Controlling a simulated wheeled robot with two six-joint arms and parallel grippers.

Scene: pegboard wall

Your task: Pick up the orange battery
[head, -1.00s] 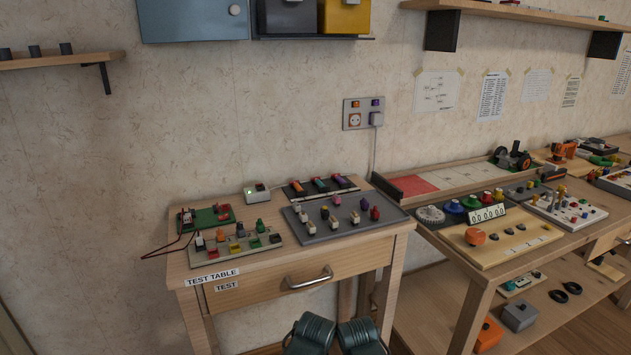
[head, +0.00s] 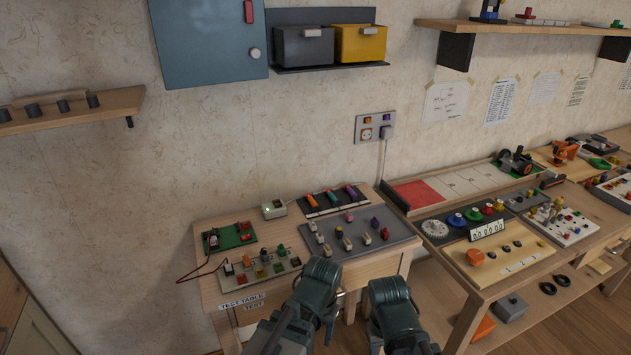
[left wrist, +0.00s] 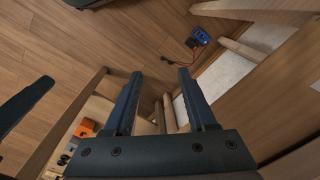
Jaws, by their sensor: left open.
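The orange battery (head: 312,201) sits in the dark charging rack (head: 334,202) at the back of the test table (head: 385,263). The battery does not show in that view. In the head view my two arms are low in front of the table, away from the battery. My right gripper's fingers cannot be made out.
A grey tray of small pegs (head: 397,238) lies in front of the rack. A white box (head: 274,209) and a green circuit board (head: 231,236) are to its left. A wall socket (head: 374,127) has a cord hanging down. A blue meter (left wrist: 200,36) lies on the floor.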

